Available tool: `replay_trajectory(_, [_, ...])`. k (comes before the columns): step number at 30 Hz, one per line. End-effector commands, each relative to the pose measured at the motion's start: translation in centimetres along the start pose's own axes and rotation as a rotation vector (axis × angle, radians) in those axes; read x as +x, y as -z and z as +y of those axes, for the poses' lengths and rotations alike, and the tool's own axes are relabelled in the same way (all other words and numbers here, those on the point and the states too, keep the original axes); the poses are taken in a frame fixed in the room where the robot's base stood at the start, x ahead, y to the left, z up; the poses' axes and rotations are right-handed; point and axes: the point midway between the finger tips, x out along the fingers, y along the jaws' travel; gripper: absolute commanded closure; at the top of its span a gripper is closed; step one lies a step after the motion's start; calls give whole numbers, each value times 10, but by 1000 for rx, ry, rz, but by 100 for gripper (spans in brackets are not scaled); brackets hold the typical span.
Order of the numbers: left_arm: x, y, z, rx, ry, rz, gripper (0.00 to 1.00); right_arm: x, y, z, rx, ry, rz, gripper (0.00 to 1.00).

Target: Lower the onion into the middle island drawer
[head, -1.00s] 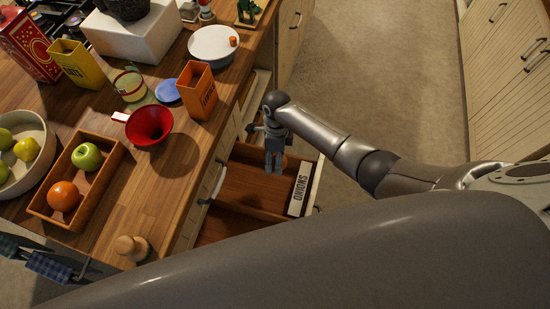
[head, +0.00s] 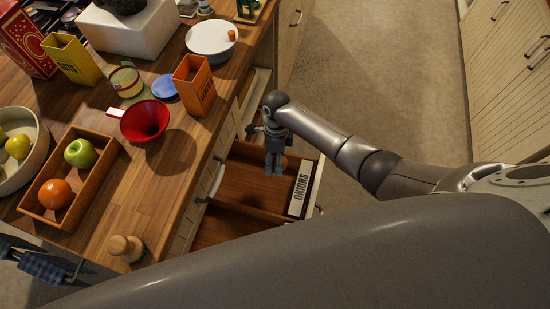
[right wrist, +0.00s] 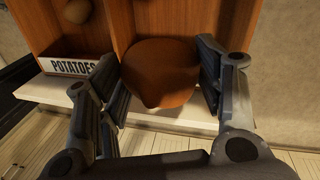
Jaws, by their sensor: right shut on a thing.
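The middle island drawer (head: 228,184) stands pulled open, with a wooden inside, a divider and a white ONIONS label (head: 300,190). My right gripper (head: 275,170) is over the far part of the drawer in the head view. In the right wrist view it is shut on the brown onion (right wrist: 160,72), which sits between its fingers. The onion covers part of a wooden compartment behind it. How high it is above the drawer floor is hard to tell. My left gripper is not in view.
A white POTATOES label (right wrist: 75,67) and a round brown item (right wrist: 76,10) mark a neighbouring compartment. The wooden counter (head: 165,185) on the left holds a red funnel (head: 145,121), an orange box (head: 195,86) and a fruit tray (head: 98,180). Open floor (head: 375,70) lies beyond.

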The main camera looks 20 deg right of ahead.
Motion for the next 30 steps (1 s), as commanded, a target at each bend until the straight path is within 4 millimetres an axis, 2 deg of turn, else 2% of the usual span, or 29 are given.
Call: replay_trajectory(30, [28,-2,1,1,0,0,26,47,0,-10,0,-1,-1,65])
